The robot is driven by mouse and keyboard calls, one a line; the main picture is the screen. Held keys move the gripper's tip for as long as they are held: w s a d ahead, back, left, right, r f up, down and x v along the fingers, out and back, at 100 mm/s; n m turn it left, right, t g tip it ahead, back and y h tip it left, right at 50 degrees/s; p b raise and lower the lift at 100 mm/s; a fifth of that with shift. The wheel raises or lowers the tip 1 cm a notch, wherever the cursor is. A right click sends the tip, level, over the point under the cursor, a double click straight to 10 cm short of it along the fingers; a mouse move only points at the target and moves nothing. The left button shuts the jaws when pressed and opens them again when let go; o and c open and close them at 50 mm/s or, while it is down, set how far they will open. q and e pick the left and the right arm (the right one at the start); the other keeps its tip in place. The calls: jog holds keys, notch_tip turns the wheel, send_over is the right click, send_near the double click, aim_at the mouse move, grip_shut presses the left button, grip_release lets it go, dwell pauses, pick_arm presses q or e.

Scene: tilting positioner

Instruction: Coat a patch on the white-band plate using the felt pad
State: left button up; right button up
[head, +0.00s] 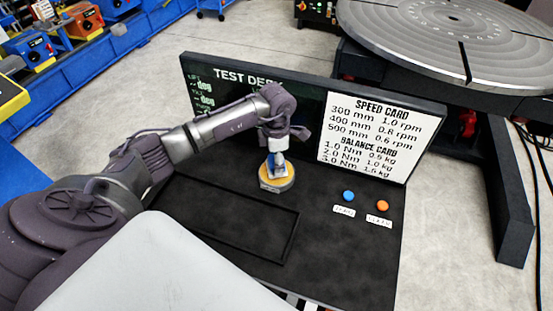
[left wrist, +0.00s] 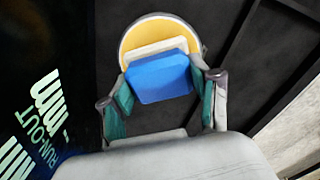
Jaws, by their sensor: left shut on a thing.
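My left gripper (head: 275,158) is shut on the felt pad, a blue block (left wrist: 158,80) with a cream felt layer (left wrist: 155,48) at its far end. In the head view the pad's blue part (head: 271,166) shows below the fingers. The pad is over a round shallow dish with a yellow-orange top (head: 283,184) and a pale rim; the dish also shows in the left wrist view (left wrist: 142,34). I cannot tell whether the felt touches the yellow surface. I cannot make out a white-band plate in either view. My right gripper is not in view.
The dish stands on a dark desk (head: 330,245) with an upright board (head: 310,85) behind it. A framed rectangular area (head: 235,220) is in front. A blue button (head: 348,196) and an orange button (head: 382,205) are at right. A large round table (head: 450,45) stands behind.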

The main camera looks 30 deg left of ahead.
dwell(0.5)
pick_arm(q)
jog(key=shift+f+b, duration=0.45)
jog(key=shift+f, duration=0.05)
dwell(0.8)
jog(key=shift+f, duration=0.1)
dwell(0.8)
notch_tip(320, 180, up, 2)
jog(key=shift+r+p, duration=0.1)
jog(key=shift+p, duration=0.4)
jog(key=shift+r+p, duration=1.35)
jog(key=shift+r, duration=1.15)
